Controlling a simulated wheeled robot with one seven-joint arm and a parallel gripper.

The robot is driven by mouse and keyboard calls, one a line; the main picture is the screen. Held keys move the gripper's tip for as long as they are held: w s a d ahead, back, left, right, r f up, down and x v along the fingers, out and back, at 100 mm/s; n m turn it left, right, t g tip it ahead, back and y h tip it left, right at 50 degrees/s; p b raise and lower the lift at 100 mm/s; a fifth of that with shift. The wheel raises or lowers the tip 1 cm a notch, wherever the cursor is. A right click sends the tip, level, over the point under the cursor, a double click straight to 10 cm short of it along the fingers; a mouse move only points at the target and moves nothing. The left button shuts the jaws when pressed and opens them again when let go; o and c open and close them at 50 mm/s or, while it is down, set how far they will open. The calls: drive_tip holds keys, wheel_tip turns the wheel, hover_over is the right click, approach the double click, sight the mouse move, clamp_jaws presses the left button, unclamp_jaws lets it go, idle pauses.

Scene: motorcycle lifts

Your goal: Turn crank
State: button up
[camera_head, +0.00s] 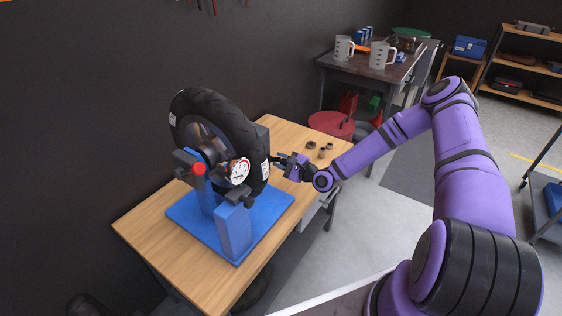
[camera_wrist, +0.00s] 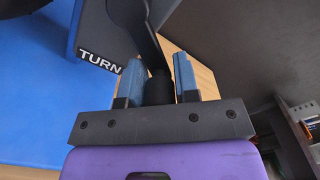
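The wheel stand has a blue base (camera_head: 181,212) on the wooden bench and holds a black tyre (camera_head: 215,112). My gripper (camera_head: 280,160) is at the box's right side. Its two blue-padded fingers (camera_wrist: 158,76) lie on either side of the handle, which fills the gap between them. The crank is small and partly hidden in the head view.
Small brown parts (camera_head: 325,150) lie on the wooden bench (camera_head: 150,226) near my forearm. A red round stool top (camera_head: 331,124) and a dark table (camera_head: 375,67) with jugs stand behind. A dark wall borders the left. Grey floor lies right of the bench.

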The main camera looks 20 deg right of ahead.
drive_tip(key=o, duration=0.4)
drive_tip(key=shift+c, duration=0.2)
drive_tip(key=shift+s+d, duration=0.1)
drive_tip(key=v, duration=1)
drive_tip(key=shift+s+d, duration=0.15)
drive_tip(key=shift+s, duration=0.05)
drive_tip(key=shift+r+g, duration=0.1)
drive_tip(key=shift+g, duration=0.2)
